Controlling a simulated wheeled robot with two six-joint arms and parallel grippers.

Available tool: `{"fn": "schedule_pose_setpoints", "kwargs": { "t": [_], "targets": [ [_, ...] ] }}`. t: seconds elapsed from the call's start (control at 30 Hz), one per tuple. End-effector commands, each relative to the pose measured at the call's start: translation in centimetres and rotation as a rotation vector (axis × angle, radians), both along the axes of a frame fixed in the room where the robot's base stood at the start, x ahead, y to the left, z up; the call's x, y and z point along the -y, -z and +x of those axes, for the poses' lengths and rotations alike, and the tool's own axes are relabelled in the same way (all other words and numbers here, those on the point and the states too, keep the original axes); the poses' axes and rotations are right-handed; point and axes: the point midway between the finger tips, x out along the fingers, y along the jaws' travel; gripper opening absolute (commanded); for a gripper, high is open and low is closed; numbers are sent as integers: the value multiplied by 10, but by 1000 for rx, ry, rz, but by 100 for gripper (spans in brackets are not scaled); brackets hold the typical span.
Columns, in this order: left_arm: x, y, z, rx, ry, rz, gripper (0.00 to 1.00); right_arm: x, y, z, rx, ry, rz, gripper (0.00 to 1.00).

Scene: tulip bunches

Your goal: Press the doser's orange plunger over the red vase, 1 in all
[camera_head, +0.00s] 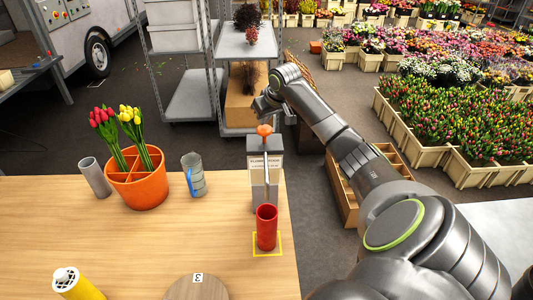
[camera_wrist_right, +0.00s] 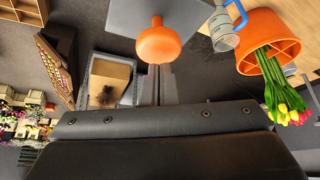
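The doser (camera_head: 258,180) is a grey box with a white label near the table's right edge. Its round orange plunger (camera_head: 264,130) stands on top and shows large in the right wrist view (camera_wrist_right: 158,43). The red vase (camera_head: 266,229) stands upright in front of the doser, inside a yellow square outline. My right gripper (camera_head: 266,106) is just above and behind the plunger; its fingers (camera_wrist_right: 157,84) look closed together with nothing between them. I cannot tell whether the fingertips touch the plunger. My left gripper is in neither view.
An orange pot (camera_head: 140,189) with red and yellow tulips, a grey tube (camera_head: 94,177) and a grey jug (camera_head: 193,174) with a blue handle stand at left. A yellow cylinder (camera_head: 80,288) and a round wooden piece marked 3 (camera_head: 190,290) are at front. The middle of the table is clear.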

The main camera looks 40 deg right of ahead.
Motion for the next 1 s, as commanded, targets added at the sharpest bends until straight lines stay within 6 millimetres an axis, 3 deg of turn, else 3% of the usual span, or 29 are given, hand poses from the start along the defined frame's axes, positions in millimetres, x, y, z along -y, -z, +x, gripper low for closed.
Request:
{"fn": "schedule_pose_setpoints", "kwargs": {
  "t": [1.0],
  "targets": [
    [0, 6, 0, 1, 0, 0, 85, 0, 40, -1, -4, 0, 2, 0]
  ]
}}
